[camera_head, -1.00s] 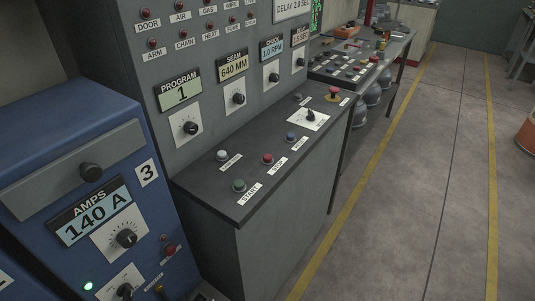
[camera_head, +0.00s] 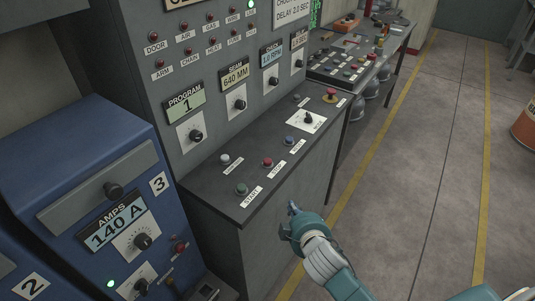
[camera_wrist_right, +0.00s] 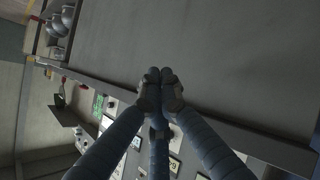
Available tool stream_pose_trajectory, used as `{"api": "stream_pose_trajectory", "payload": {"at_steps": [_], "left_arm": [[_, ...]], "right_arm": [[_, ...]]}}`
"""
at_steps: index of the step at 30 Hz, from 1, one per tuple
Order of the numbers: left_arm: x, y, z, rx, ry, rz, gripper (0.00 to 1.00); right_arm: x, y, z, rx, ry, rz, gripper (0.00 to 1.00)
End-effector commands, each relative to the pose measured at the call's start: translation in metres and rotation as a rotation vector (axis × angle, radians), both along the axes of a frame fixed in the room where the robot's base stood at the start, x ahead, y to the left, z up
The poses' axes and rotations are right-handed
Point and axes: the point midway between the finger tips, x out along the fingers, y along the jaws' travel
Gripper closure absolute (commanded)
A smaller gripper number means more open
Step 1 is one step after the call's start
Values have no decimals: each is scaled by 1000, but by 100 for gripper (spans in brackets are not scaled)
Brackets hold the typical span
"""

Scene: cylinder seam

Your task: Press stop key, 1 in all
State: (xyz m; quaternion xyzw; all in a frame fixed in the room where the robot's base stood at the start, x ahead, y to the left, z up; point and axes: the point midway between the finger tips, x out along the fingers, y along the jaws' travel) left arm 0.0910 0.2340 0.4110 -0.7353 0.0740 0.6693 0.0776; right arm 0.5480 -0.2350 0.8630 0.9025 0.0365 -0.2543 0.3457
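The stop key (camera_head: 267,162) is a red round push button on the sloping dark top of the grey console, with a white STOP label in front of it. A green start button (camera_head: 242,189) sits nearer, and a blue button (camera_head: 290,140) sits farther along. My right gripper (camera_head: 292,208) is in front of the console's front edge, apart from the key, to its lower right. In the right wrist view its fingers (camera_wrist_right: 159,77) are drawn together at the tips with nothing between them. The key cannot be made out there. My left gripper is not in view.
A white button (camera_head: 225,159) and a red mushroom button (camera_head: 331,95) are also on the console top. A blue power unit (camera_head: 75,165) stands at the left. A bench (camera_head: 385,55) with another button panel stands beyond.

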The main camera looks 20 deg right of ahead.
Motion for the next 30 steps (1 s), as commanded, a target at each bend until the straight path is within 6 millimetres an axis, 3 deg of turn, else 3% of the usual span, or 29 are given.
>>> {"api": "stream_pose_trajectory", "payload": {"at_steps": [1,5,8,12,15,18,20,24,27,30], "left_arm": [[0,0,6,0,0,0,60],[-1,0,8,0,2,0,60],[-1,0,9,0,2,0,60],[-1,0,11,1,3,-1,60],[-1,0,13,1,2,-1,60],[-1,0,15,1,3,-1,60],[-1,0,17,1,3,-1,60],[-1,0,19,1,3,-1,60],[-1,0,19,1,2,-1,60],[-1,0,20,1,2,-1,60]], "right_arm": [[15,3,39,-37,-75,27,100],[55,17,118,-184,-285,136,100],[84,40,178,-338,-470,260,100],[107,93,258,-627,-737,497,100],[110,145,300,-948,-934,755,100],[107,179,296,-1323,-1034,1070,100],[110,176,277,-1543,-1020,1263,100],[128,117,230,-1929,-811,1645,100],[135,75,217,-2048,-660,1788,100],[139,46,211,-2106,-553,1870,100]]}}
